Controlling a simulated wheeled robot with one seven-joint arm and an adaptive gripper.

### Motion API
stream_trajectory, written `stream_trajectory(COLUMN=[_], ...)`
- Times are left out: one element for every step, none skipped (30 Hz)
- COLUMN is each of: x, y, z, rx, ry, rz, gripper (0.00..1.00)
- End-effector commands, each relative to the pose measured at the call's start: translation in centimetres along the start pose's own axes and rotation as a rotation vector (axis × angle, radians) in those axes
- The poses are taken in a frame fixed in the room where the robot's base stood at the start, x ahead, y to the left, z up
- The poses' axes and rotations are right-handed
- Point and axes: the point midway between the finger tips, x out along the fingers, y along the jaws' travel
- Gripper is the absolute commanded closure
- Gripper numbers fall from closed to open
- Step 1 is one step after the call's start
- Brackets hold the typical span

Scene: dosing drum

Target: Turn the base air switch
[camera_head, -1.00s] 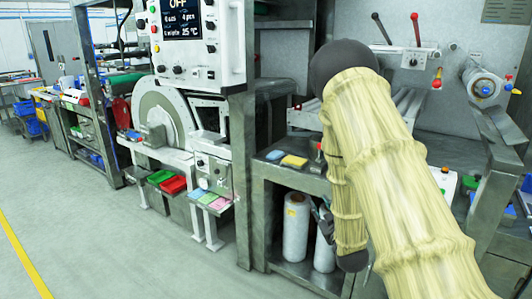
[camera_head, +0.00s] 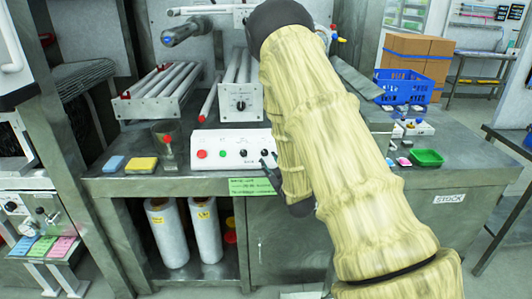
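A white control box (camera_head: 230,150) sits on the front of the grey bench. It carries a red button (camera_head: 201,154), a small green button (camera_head: 222,153) and black knobs (camera_head: 243,153) towards its right end. Another dial (camera_head: 240,104) is on a white unit behind it. The labels are too small to read, so I cannot tell which one is the base air switch. My gripper (camera_head: 269,167) shows only as small dark fingers in front of the box's right end, beside my covered arm. Its opening is unclear, and the arm hides what lies behind it.
Blue and yellow pads (camera_head: 141,165) lie on the bench at left, near a red-topped post (camera_head: 168,150). Roller racks (camera_head: 160,92) stand behind. White rolls (camera_head: 206,230) stand on the lower shelf. A green tray (camera_head: 426,157) and blue crate (camera_head: 404,87) are at right.

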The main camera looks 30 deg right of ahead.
Motion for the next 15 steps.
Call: stream_trajectory(x=[0.8,1.3,1.9,2.4,2.9,3.5,4.0,4.4,4.9,5.3,5.7,6.0,6.3,6.6,6.9], y=[0.2,0.3,0.3,0.4,0.4,0.4,0.4,0.4,0.3,0.3,0.3,0.2,0.2,0.2,0.1], z=[0.0,0.1,0.0,0.1,0.1,0.1,0.1,0.1,0.1,0.1,0.1,0.1,0.1,0.1,0.1], rx=[0.0,0.0,-0.001,-0.001,-0.001,-0.001,-0.001,-0.001,-0.001,-0.001,-0.001,-0.001,-0.001,-0.001,0.0], ry=[-0.001,-0.002,-0.001,-0.002,-0.002,-0.001,-0.001,-0.001,-0.002,-0.002,-0.001,-0.002,-0.003,-0.002,-0.001], rz=[0.002,0.003,0.003,0.003,0.003,0.003,0.003,0.003,0.003,0.002,0.002,0.002,0.001,0.001,0.001], gripper=[0.69,0.69,0.69,0.69,0.69,0.69,0.69,0.69,0.69,0.69,0.69,0.69,0.69,0.69,0.69])
